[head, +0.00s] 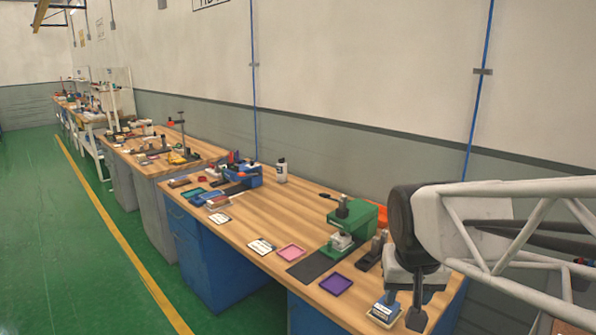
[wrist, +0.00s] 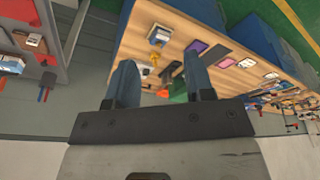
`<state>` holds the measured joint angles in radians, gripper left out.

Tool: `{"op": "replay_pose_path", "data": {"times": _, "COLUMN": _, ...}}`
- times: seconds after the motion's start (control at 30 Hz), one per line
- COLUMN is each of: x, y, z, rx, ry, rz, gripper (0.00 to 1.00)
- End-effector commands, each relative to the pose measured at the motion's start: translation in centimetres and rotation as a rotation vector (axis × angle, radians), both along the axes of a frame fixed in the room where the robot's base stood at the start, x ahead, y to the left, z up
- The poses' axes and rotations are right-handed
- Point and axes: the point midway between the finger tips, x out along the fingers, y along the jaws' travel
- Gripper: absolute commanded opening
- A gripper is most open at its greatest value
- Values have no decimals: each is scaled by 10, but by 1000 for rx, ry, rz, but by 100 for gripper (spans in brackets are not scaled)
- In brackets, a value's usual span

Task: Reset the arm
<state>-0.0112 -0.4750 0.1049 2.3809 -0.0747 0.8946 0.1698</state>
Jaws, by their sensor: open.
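My gripper (head: 404,304) is at the right of the head view, over the right end of the wooden workbench (head: 235,232). The arm's pale frame and dark joint come in from the right edge. In the wrist view my gripper (wrist: 160,78) shows two blue-grey fingers standing well apart with nothing held between them. It is open and empty. The bench top lies beyond the fingertips. The exact height of the fingers above the bench is hard to tell. No mattress is seen in either view.
On the bench are a green machine (head: 366,217), a purple tray (head: 335,284), a pink tray (head: 291,253) and a small blue-and-white block (head: 383,312) close to the gripper. The green floor (head: 60,230) at left is clear.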

Motion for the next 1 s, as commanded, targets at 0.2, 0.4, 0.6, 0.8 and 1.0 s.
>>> {"op": "replay_pose_path", "data": {"times": 0.2, "x": -56, "y": 0, "z": -10, "rx": 12, "ry": 4, "rz": 51, "gripper": 48}}
{"op": "replay_pose_path", "data": {"times": 0.4, "x": -89, "y": 1, "z": -20, "rx": 19, "ry": 6, "rz": 87, "gripper": 48}}
{"op": "replay_pose_path", "data": {"times": 0.6, "x": -100, "y": 2, "z": -24, "rx": 23, "ry": 9, "rz": 101, "gripper": 48}}
{"op": "replay_pose_path", "data": {"times": 0.8, "x": -101, "y": 2, "z": -24, "rx": 22, "ry": 9, "rz": 102, "gripper": 48}}
{"op": "replay_pose_path", "data": {"times": 1.0, "x": -100, "y": 2, "z": -24, "rx": 22, "ry": 9, "rz": 102, "gripper": 48}}
